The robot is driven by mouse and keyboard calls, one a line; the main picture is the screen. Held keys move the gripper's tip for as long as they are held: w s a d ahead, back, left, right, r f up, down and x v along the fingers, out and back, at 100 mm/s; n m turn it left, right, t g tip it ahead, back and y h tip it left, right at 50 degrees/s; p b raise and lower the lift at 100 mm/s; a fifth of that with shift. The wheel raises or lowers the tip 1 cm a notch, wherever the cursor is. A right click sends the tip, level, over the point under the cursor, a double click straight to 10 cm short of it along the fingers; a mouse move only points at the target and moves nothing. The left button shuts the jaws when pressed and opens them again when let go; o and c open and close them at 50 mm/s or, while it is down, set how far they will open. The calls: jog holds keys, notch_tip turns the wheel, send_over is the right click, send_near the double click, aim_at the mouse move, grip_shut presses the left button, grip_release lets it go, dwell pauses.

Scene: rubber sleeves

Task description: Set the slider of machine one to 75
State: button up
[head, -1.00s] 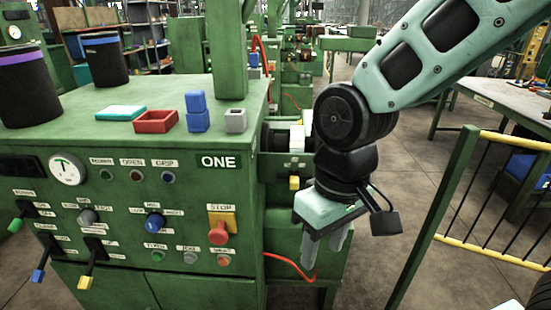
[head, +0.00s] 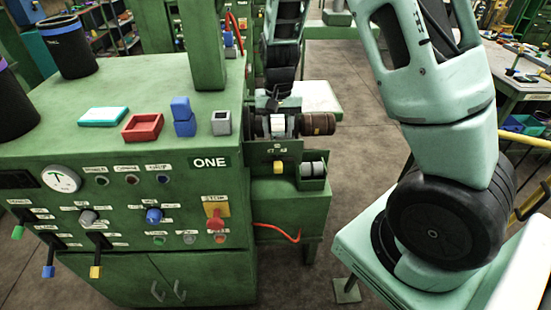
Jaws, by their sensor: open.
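Levers with green (head: 17,232), blue (head: 48,271) and yellow (head: 95,271) handles stick out of the front panel. My gripper (head: 272,104) is open, small and partly hidden, behind and above the side unit, by its white and brown roller (head: 318,124). I see nothing between its jaws.
A red stop button (head: 215,222) is on the panel.

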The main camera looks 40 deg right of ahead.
aim_at(278, 165)
notch_tip(278, 165, down, 12)
jog(key=shift+s+p, duration=0.1)
jog(key=shift+p, duration=0.9)
